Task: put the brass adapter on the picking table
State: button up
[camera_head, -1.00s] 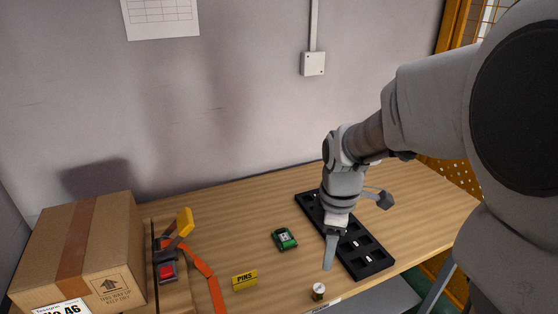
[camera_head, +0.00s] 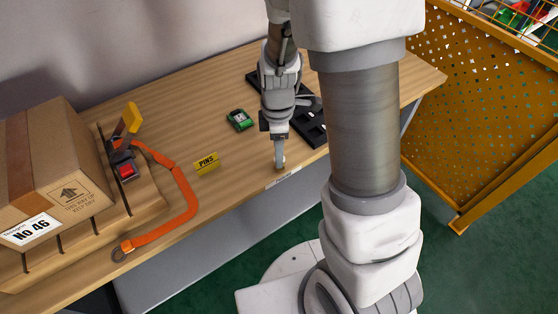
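My gripper (camera_head: 280,163) points down at the front edge of the wooden table (camera_head: 232,205), above a white label strip (camera_head: 283,178). I see its fingers edge-on, so I cannot tell whether they are open or shut. A small pale bit shows at the fingertips. The small brass-coloured cylinder with a pale top, seen near this front edge earlier, is now mostly or wholly hidden by the fingers. I cannot tell whether the gripper holds it.
A black slotted tray (camera_head: 308,128) lies behind and right of my gripper. A green device (camera_head: 240,120) and a yellow PINS sign (camera_head: 206,163) stand left.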

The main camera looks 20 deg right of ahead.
jog(key=shift+w+d+f, duration=0.1)
jog(key=shift+d+f, duration=0.05)
jog(key=shift+f, duration=1.2)
jog(key=shift+w+d+f, duration=0.1)
jog(key=shift+d+f, duration=0.05)
jog(key=shift+f, duration=1.15)
grip_shut()
